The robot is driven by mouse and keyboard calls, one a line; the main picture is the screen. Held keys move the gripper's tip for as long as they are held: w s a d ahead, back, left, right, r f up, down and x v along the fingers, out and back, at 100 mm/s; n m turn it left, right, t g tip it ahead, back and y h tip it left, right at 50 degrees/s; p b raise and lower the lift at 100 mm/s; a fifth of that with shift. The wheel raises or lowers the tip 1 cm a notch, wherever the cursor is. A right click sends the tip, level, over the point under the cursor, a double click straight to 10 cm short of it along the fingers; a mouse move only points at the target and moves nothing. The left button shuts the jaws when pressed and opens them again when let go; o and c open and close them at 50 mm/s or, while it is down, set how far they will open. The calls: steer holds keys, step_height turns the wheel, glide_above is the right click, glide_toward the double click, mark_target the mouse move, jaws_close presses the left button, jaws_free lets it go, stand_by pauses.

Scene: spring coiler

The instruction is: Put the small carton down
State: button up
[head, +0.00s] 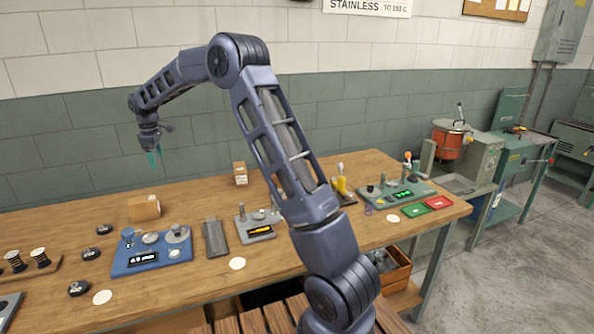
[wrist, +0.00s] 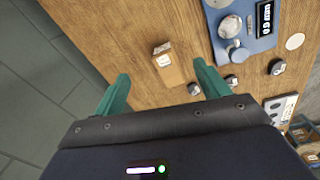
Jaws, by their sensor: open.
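A brown carton (head: 145,207) lies on the wooden table behind the blue device. It also shows in the wrist view (wrist: 168,66), with a whitish label at one end, resting on the table. A smaller-looking brown carton (head: 240,173) stands upright further right near the table's back edge. I cannot tell for certain which of the two is the task's small carton. My gripper (head: 154,159) is raised well above the table, over the area of the lying carton. Its green fingers (wrist: 160,72) are spread apart and empty, with the lying carton seen below between them.
A blue device (head: 152,252) with a display sits in front of the lying carton. Several black pucks (head: 104,229) and a grey block (head: 215,238) are nearby. A grey device (head: 257,229) stands further right. Bare table lies left of the upright carton.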

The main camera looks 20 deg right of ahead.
steer(key=s+d+r+m+t, duration=0.1)
steer(key=s+d+r+m, duration=0.2)
steer(key=s+d+r, duration=0.35)
steer(key=s+d+r+m, duration=0.2)
steer(key=s+d+r, duration=0.1)
steer(key=s+d, duration=0.65)
steer(key=s+d+r+m+t, duration=0.1)
steer(key=s+d+r+m, duration=0.3)
steer(key=d, duration=0.6)
steer(key=s+d+f+m, duration=0.1)
steer(key=s+d, duration=0.3)
steer(key=s, duration=0.4)
steer(key=s+d+f+m+t, duration=0.1)
steer(key=s+d+f+m, duration=0.1)
steer(key=s, duration=0.7)
steer(key=s+d+f+m, duration=0.2)
steer(key=s+d+m, duration=0.1)
steer(key=s+d, duration=0.4)
steer(key=shift+s+t, duration=0.4)
steer(key=shift+s, duration=0.85)
steer(key=shift+o, duration=0.5)
steer(key=shift+d, duration=0.1)
